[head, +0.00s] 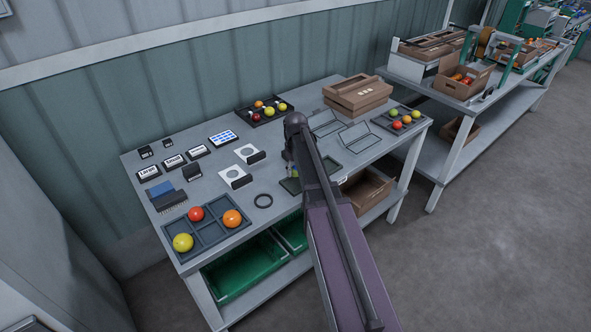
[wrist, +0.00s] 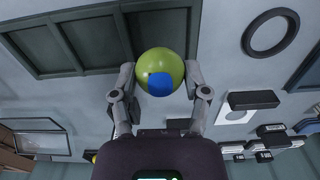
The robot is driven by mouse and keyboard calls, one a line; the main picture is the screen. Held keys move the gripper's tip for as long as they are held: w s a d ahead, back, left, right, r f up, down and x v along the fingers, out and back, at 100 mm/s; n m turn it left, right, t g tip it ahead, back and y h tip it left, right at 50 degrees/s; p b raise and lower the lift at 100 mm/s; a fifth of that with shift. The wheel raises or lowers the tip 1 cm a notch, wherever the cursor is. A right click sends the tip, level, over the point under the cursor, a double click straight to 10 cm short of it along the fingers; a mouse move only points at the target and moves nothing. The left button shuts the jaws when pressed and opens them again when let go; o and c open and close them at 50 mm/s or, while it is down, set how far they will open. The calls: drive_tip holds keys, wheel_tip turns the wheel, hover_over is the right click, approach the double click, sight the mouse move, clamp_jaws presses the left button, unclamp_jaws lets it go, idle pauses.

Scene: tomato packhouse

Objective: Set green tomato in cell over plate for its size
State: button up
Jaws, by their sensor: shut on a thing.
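My gripper (wrist: 159,82) is shut on the green tomato (wrist: 158,62), which has a blue patch on its side. In the wrist view the tomato is in front of a dark green tray (wrist: 65,74) with divided cells; the height between them is unclear. In the head view my arm hides most of the gripper and tomato, above the small green tray (head: 291,187). Label plates (head: 148,173) stand in a row at the table's left; their words are too small to read surely. A grey celled tray (head: 206,240) at the front left holds yellow, red and orange tomatoes.
A tray of mixed tomatoes (head: 264,111) is at the back, another (head: 398,120) at the right. Brown crates (head: 357,95) stand at the back right.

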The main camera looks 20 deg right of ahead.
sight(296, 184)
drive_tip(key=shift+f+b, duration=1.3)
drive_tip(key=shift+f, duration=0.25)
drive_tip(key=shift+f+b, duration=0.55)
drive_tip(key=shift+f, duration=0.05)
drive_tip(key=o, duration=0.9)
drive_tip(key=c, duration=0.3)
drive_tip(key=shift+r, duration=0.1)
drive_tip(key=shift+c, duration=0.2)
drive_tip(key=shift+r+p, duration=3.45)
drive_tip(key=shift+p, duration=0.05)
drive_tip(key=shift+s, duration=0.1)
